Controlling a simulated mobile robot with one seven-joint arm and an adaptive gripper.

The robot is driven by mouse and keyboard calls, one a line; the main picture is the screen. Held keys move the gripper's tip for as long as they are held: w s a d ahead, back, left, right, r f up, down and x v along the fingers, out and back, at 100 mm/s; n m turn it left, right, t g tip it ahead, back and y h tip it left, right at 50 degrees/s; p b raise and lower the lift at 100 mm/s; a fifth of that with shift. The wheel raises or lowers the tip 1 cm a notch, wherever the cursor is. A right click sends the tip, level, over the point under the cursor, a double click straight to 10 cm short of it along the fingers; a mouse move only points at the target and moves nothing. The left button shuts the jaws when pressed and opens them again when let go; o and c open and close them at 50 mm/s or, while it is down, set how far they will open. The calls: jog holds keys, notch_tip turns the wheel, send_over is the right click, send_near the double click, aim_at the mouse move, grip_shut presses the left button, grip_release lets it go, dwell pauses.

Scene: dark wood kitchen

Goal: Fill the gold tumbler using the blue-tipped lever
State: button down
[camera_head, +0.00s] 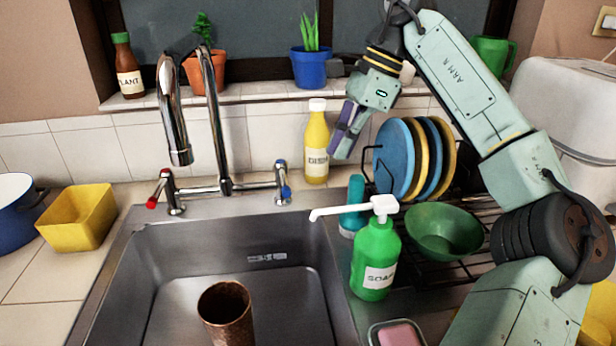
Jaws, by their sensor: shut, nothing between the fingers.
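The gold tumbler (227,314) stands in the sink (180,262) near its front; its brown-gold rim faces up and the bottom of it is cut off by the frame edge. The blue-tipped lever (284,180) is on the right side of the chrome faucet (217,120). The red-tipped lever (160,188) is on the left. The spout's end hangs above the back left of the sink, and no water shows. My gripper (345,140) is shut and empty. It is up and to the right of the blue-tipped lever, in front of the tiled wall, apart from the lever.
A yellow dish-soap bottle (317,143) stands between the lever and my gripper. A green soap dispenser (376,255), a teal bottle (352,205), a green bowl (444,228) and a rack of plates (394,155) are right of the sink. A yellow container (78,217) is left.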

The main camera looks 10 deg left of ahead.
aim_at(283, 178)
jog(key=s+a+f+p, duration=0.1)
jog(key=s+a+f, duration=0.1)
jog(key=a+f, duration=0.3)
jog(key=shift+s+a+f, duration=0.25)
jog(key=shift+s+a, duration=0.1)
jog(key=shift+a, duration=0.05)
jog(key=shift+a, duration=0.1)
